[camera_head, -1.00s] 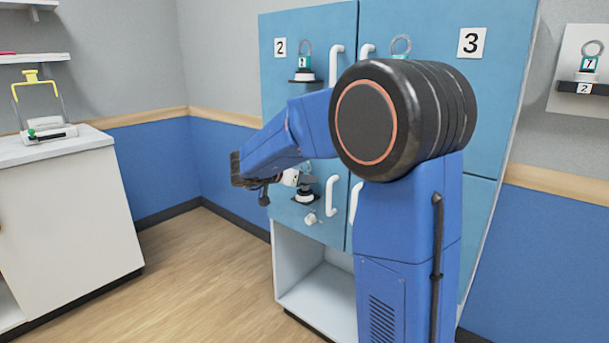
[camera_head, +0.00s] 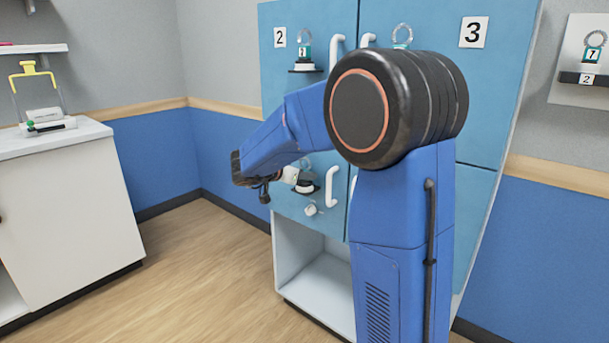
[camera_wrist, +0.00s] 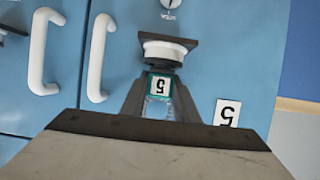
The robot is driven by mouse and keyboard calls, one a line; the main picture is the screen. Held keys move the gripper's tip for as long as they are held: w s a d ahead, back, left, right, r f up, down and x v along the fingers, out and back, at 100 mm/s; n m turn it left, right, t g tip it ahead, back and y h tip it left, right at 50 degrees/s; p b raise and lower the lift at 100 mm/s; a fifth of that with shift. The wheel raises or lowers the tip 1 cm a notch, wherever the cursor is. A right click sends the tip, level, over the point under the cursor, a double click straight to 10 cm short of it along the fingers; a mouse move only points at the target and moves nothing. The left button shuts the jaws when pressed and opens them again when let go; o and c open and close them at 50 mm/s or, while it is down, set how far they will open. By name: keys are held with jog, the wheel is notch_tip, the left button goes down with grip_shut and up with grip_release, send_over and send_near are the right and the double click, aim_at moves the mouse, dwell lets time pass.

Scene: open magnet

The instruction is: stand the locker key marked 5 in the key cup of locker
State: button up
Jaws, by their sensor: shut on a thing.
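The locker key marked 5 (camera_wrist: 158,86) has a teal tag. My gripper (camera_wrist: 157,108) is shut on it in the wrist view, where the picture is upside down. The white key cup (camera_wrist: 164,50) sits on a small dark bracket (camera_wrist: 184,40) on the blue locker door. The key's tag end is right at the cup's rim; I cannot tell whether its foot is inside. A plate marked 5 (camera_wrist: 227,112) is on the same door. In the head view my gripper (camera_head: 272,180) is beside the lower-left door's cup (camera_head: 304,188), and my arm hides much of it.
White door handles (camera_wrist: 100,58) stand out beside the cup. Another key marked 1 (camera_head: 304,52) stands on the upper door marked 2 (camera_head: 280,37). A key marked 7 (camera_head: 592,55) is on the right wall panel. A white cabinet (camera_head: 65,210) stands left; floor between is clear.

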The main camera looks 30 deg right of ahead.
jog(key=o, duration=1.1)
jog(key=v, duration=1.7)
jog(key=shift+a+r, duration=0.15)
jog(key=shift+a, duration=0.05)
jog(key=shift+s, duration=0.1)
